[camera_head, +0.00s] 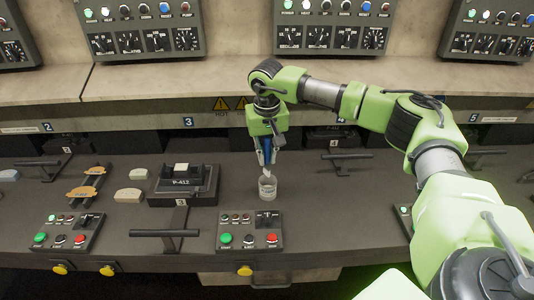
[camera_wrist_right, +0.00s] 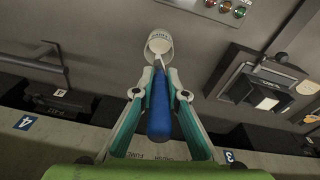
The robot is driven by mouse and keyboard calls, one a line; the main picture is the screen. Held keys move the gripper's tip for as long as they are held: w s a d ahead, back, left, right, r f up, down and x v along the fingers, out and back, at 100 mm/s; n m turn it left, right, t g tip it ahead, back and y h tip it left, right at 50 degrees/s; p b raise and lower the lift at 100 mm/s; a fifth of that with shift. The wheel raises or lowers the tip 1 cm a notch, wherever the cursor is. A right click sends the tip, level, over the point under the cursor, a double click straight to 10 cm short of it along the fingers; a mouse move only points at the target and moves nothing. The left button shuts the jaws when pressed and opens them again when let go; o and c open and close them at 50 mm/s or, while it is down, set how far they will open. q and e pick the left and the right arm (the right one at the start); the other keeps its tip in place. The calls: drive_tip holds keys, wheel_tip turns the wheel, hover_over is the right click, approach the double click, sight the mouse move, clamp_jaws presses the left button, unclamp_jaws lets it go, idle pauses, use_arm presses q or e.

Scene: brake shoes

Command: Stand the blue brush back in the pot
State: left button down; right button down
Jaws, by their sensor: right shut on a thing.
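My right gripper (camera_head: 268,157) points down above the pot (camera_head: 267,188) and is shut on the blue brush (camera_head: 266,148). In the right wrist view the fingers (camera_wrist_right: 158,80) close around the brush's blue handle (camera_wrist_right: 159,108). The brush hangs head-down, with its pale end toward the pot's mouth. The small, pale, round pot (camera_wrist_right: 160,41) stands upright on the dark bench. The pale end overlaps the pot's opening in both views; I cannot tell how deep it reaches. My left gripper is not in view.
A black P-412 fixture (camera_head: 183,184) stands left of the pot, with pale blocks (camera_head: 129,195) and orange-brown brake shoes (camera_head: 82,192) beyond. A button box (camera_head: 249,232) sits in front of the pot.

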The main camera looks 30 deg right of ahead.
sight(267, 166)
drive_tip(key=shift+f+b, duration=1.5)
drive_tip(key=shift+f, duration=1.2)
drive_tip(key=c, duration=2)
unclamp_jaws()
drive_tip(key=shift+o, duration=0.2)
drive_tip(key=shift+r, duration=0.15)
drive_tip(key=shift+r+p, duration=3.8)
drive_tip(key=shift+r, duration=1.65)
